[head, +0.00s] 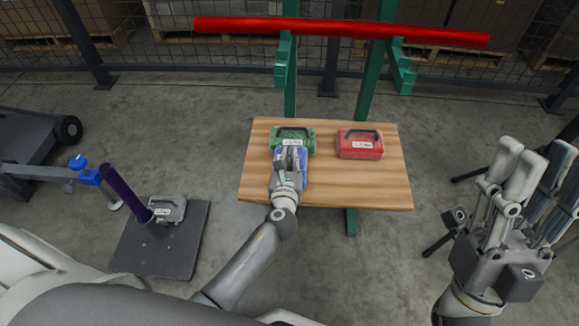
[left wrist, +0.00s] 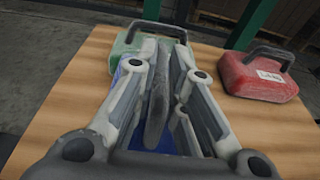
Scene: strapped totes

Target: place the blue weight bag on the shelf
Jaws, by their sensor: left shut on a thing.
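The blue weight bag (head: 303,178) is mostly hidden under my left gripper (head: 290,158) in the head view. That gripper is shut on the bag's dark handle, over the wooden shelf (head: 350,186). In the left wrist view the handle stands between the fingers (left wrist: 158,95), with a patch of blue (left wrist: 150,138) below. I cannot tell whether the bag rests on the wood or hangs just above it. My right gripper (head: 530,165) is at the far right, fingers up and apart, empty.
A green weight bag (head: 305,134) sits behind the blue one, and a red one (head: 360,150) to its right, both on the shelf. A red bar (head: 340,32) spans the green rack behind.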

